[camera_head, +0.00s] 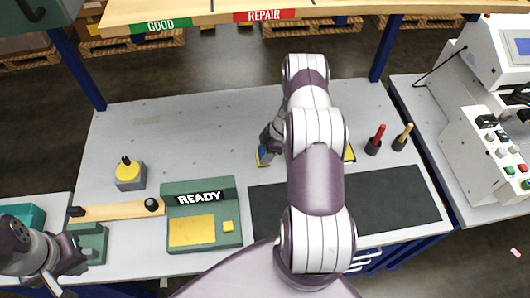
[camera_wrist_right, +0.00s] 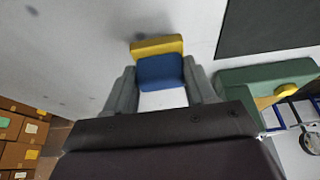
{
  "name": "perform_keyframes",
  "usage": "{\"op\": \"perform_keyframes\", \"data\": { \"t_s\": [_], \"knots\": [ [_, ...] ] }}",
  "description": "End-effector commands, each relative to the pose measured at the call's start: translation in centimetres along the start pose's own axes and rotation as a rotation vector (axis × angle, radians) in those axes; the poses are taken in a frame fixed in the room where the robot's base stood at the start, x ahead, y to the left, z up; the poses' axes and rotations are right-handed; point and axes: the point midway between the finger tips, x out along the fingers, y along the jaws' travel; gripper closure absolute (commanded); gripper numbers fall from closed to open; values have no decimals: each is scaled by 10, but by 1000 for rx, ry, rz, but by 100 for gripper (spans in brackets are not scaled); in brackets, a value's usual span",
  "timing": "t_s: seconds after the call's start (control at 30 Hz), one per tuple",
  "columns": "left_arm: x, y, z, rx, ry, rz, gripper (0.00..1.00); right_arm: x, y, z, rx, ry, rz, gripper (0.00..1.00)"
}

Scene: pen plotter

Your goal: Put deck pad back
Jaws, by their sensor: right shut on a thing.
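My right gripper (camera_wrist_right: 160,90) is shut on a blue block (camera_wrist_right: 160,72), which sits between its two grey fingers. A yellow bar (camera_wrist_right: 157,46) shows just beyond the block; I cannot tell whether they are joined. In the head view the blue block (camera_head: 264,153) is at the bench's middle, behind the dark mat, partly hidden by my right arm. The green plotter unit (camera_head: 202,242) with a READY display and a yellow plate (camera_head: 192,230) stands at the front left. My left gripper (camera_head: 68,262) is low at the left, near a small green block (camera_head: 91,243); its jaw opening is unclear.
A dark mat (camera_head: 395,200) lies right of the plotter. A wooden bar (camera_head: 118,211) and a yellow-topped grey block (camera_head: 130,175) are at left. Red (camera_head: 376,138) and tan (camera_head: 402,137) handled tools stand at right. The bench's back left is clear.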

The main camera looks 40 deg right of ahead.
Motion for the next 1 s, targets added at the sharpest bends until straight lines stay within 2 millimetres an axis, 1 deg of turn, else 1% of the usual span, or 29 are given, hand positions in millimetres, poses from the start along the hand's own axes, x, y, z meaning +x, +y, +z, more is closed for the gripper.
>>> {"op": "perform_keyframes", "data": {
  "t_s": [0.03, 0.13, 0.33, 0.37, 0.4, 0.43, 0.67, 0.77, 0.87, 0.97, 1.0],
  "knots": [
    [-6, 0, -1, 0, 0, 0, 100, 7, -1, 3, 1, 1, -3, 74],
    [-8, 0, -1, 0, 0, 0, 100, 18, 0, 8, -1, 1, -2, 74],
    [-7, 0, -1, 0, 0, 0, 100, 21, 0, 9, -1, 0, 0, 74],
    [-7, 0, -1, 0, 0, 0, 100, 21, 0, 9, -1, 0, 0, 35],
    [-7, 0, -1, 0, 0, 0, 100, 21, 0, 9, -1, 0, 0, 22],
    [-7, 0, -1, 0, 0, 0, 100, 21, 0, 9, -1, 0, 0, 16],
    [-7, 0, -1, 0, 0, 0, 100, 20, 0, 9, 0, 0, 0, 16],
    [-5, 0, -1, 0, 0, 0, 100, 17, 1, 9, 0, 0, 1, 16],
    [-1, 0, 0, 0, 0, 0, 100, 5, 2, 10, 1, 0, 3, 16],
    [6, 0, 1, 0, 0, 0, 100, -18, 2, 10, 0, 0, 5, 16],
    [8, 0, 1, 0, 0, 0, 100, -28, 2, 11, -1, -1, 5, 16]
  ]
}}
